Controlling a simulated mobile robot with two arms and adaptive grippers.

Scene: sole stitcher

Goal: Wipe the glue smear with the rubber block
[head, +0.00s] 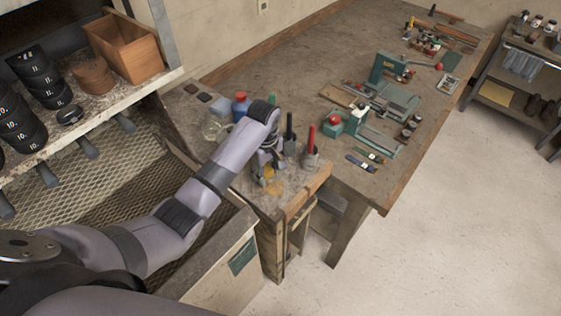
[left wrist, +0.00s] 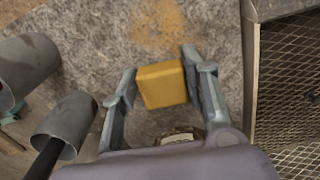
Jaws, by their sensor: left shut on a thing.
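The rubber block (left wrist: 162,84) is a yellow-orange block held between the two fingers of my left gripper (left wrist: 163,78) in the left wrist view. In the head view my left gripper (head: 266,172) points down over the near end of the bench, and its fingers partly hide the block. The glue smear (left wrist: 158,22) is an orange-tan patch on the worn grey surface, just beyond the block in the left wrist view. In the head view the smear (head: 275,188) lies beside the gripper's fingers. Whether the block touches the surface is hard to tell. My right gripper is not in view.
Grey cups with a red-handled tool (head: 311,140) and a dark-handled tool (head: 289,138) stand close right of the gripper. A glass jar (head: 213,128) and a blue bottle (head: 240,106) stand behind my arm. Green machines (head: 390,68) occupy the bench further back.

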